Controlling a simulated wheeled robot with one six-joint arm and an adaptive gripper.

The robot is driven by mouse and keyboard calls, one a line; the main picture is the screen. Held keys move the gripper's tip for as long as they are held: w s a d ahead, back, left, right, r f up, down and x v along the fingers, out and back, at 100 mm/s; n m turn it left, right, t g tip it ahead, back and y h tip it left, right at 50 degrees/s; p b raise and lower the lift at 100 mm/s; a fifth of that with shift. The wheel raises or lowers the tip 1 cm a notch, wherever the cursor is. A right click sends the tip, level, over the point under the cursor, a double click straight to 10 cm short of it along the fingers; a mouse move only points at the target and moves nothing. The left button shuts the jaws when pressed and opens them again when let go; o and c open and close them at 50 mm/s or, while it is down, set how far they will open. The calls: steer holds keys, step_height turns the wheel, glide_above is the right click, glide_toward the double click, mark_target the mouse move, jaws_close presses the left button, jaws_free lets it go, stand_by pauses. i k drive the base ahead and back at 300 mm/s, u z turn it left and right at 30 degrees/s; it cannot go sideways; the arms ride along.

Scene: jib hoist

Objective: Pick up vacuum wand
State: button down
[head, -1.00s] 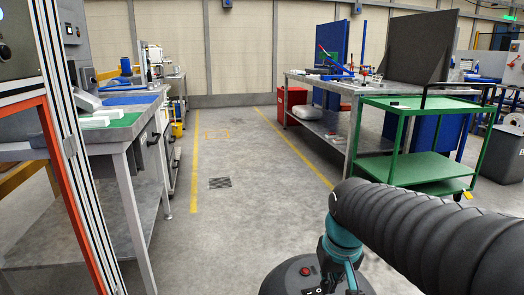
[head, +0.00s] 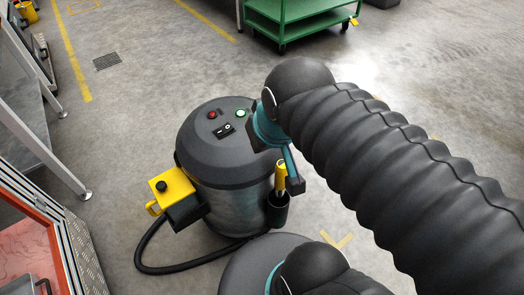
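A grey and black drum vacuum (head: 225,150) stands on the floor at the picture's middle. What looks like the vacuum wand (head: 281,177), with a yellow handle, stands nearly upright in a black holder cup (head: 278,212) on the drum's right side; its lower part is hidden in the cup. My arm, in a black ribbed sleeve, comes in from the right. Its teal and dark end part, probably my gripper (head: 294,184), shows just right of the wand's handle in the picture. The fingers cannot be made out, nor whether they touch the wand.
A black hose (head: 142,262) loops over the floor in front of the drum. A yellow box (head: 172,190) with a black knob sits on its left side. A green cart (head: 300,25) stands behind. A bench frame (head: 45,150) stands left. Open floor lies behind the drum.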

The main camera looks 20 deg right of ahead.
mark_target(281, 171)
steer(key=u, duration=1.3)
steer(key=k, duration=1.1)
steer(key=u, duration=0.15)
